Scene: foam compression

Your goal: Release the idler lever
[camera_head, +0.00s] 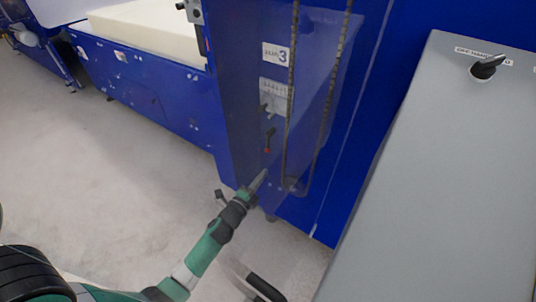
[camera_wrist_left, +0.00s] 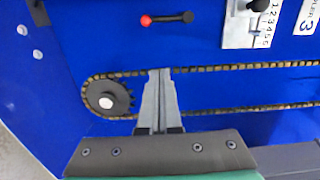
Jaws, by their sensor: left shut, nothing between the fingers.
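A small lever (camera_head: 269,140), black with a red end, sits on the blue machine panel below a numbered plate. I take it to be the idler lever. In the head view it stands nearly upright with its red end low. In the left wrist view the lever (camera_wrist_left: 170,18) lies across the top, red end left. My left gripper (camera_head: 262,176) is shut and empty, below the lever in the head view. In the left wrist view its closed fingertips (camera_wrist_left: 160,74) overlap the chain (camera_wrist_left: 240,68), apart from the lever in the picture. My right gripper is not in view.
The chain loop runs around a sprocket (camera_wrist_left: 106,97) near the fingers. A numbered plate (camera_wrist_left: 250,22) with a black knob is near the lever. A grey cabinet (camera_head: 440,180) with a rotary switch (camera_head: 486,68) stands right. Cream foam (camera_head: 150,30) lies at the back. The grey floor (camera_head: 110,190) is open at left.

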